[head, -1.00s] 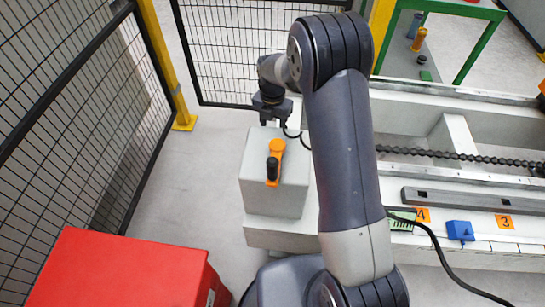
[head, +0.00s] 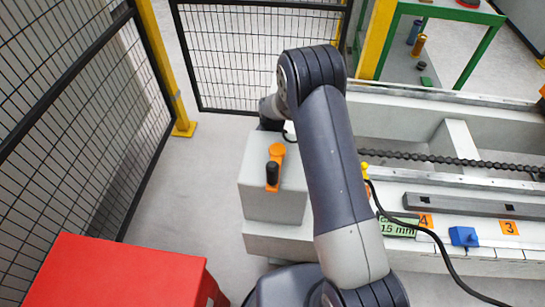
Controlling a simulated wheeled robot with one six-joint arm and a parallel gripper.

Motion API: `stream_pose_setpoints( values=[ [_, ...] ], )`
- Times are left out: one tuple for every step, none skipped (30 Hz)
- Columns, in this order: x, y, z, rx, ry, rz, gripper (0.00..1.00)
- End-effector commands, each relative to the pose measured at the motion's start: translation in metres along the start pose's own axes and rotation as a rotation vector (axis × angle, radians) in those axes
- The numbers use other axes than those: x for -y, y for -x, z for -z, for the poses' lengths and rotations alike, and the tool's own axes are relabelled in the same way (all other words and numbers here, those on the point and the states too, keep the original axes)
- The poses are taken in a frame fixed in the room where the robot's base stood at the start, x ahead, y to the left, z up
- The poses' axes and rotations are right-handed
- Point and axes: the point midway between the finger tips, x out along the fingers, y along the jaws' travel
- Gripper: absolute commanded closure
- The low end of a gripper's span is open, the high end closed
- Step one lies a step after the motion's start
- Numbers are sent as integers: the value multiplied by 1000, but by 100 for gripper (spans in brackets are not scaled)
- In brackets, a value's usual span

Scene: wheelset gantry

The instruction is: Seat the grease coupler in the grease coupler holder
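An orange fitting (head: 277,151) with a dark upright cylinder (head: 272,172) stands on top of a pale grey block (head: 268,206). I cannot tell for certain whether these are the grease coupler and its holder. My gripper (head: 269,124) is just beyond the far edge of the block, behind the orange fitting as seen from the head. Only its upper dark part shows. Its fingertips are hidden behind the block, and so is anything they might hold. A small yellow piece (head: 365,172) stands right of my arm, partly hidden by it.
A cable crosses the bench front by a green "1.5 mm" label (head: 397,228) and a blue block (head: 463,236). A red cabinet (head: 120,270) is at lower left. Mesh fencing (head: 255,60) and yellow posts enclose the back and left. A green-framed table (head: 425,70) stands behind.

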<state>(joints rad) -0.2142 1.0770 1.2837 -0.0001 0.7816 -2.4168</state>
Motion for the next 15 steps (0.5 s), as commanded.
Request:
stream_pose_setpoints(
  values=[
    [0,-2,0,1,0,-1,53],
    [0,-2,0,1,0,-1,53],
    [0,-2,0,1,0,-1,53],
    [0,-2,0,1,0,-1,53],
    [0,-2,0,1,0,-1,53],
    [0,-2,0,1,0,-1,53],
    [0,-2,0,1,0,-1,53],
    [0,-2,0,1,0,-1,55],
    [0,-2,0,1,0,-1,58],
    [0,-2,0,1,0,-1,61],
    [0,-2,0,1,0,-1,63],
    [0,-2,0,1,0,-1,66],
    [0,-2,0,1,0,-1,69],
    [0,-2,0,1,0,-1,71],
    [0,-2,0,1,0,-1,75]
  ],
)
